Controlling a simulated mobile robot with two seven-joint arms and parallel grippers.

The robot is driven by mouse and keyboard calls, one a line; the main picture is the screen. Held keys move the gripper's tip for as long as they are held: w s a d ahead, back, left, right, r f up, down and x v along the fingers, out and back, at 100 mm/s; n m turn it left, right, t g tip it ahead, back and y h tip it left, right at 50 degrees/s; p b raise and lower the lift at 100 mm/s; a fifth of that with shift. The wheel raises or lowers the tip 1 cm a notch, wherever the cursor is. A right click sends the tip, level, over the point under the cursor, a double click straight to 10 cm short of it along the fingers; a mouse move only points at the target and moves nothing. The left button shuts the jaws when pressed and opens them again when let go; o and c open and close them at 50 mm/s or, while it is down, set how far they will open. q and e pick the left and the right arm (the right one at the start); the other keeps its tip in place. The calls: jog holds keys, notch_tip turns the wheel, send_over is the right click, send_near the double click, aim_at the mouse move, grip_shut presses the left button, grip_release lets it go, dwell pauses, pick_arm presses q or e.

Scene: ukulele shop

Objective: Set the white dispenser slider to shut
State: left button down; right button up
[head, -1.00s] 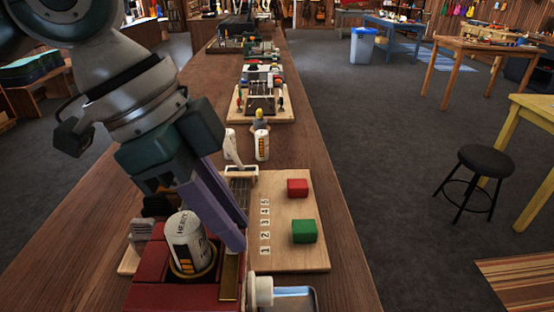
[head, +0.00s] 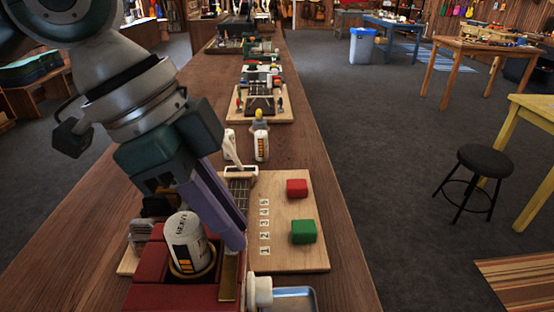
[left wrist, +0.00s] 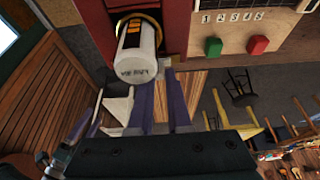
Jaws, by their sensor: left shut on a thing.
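My left gripper (head: 235,240) reaches down with its purple fingers to the right-hand edge of a red brick-like housing (head: 165,295), by an upright brass strip (head: 229,275). It is shut, and its fingers hide most of what they hold at that edge, which seems to be the slider. In the left wrist view the fingers (left wrist: 163,100) point toward the red housing. A white knob-like part (head: 260,292) sticks out of the housing's right side, below the fingertips. My right gripper is not in view.
A white labelled can (head: 187,243) stands in a round brass-rimmed opening of the housing, close left of the fingers. Behind is a wooden board (head: 285,255) with numbered tiles, a red block (head: 297,188) and a green block (head: 304,231). A metal tray (head: 294,299) sits at front right.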

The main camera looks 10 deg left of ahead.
aim_at(228, 278)
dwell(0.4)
pick_arm(q)
jog(key=s+p, duration=0.1)
jog(key=s+d+p, duration=0.1)
jog(key=s+p, duration=0.1)
jog(key=shift+s+r, duration=0.2)
jog(key=shift+s+f, duration=0.1)
jog(key=shift+s, duration=0.1)
jog(key=shift+d, duration=0.1)
jog(key=c, duration=0.9)
grip_release()
jog(key=shift+o, duration=0.2)
jog(key=shift+f, duration=0.1)
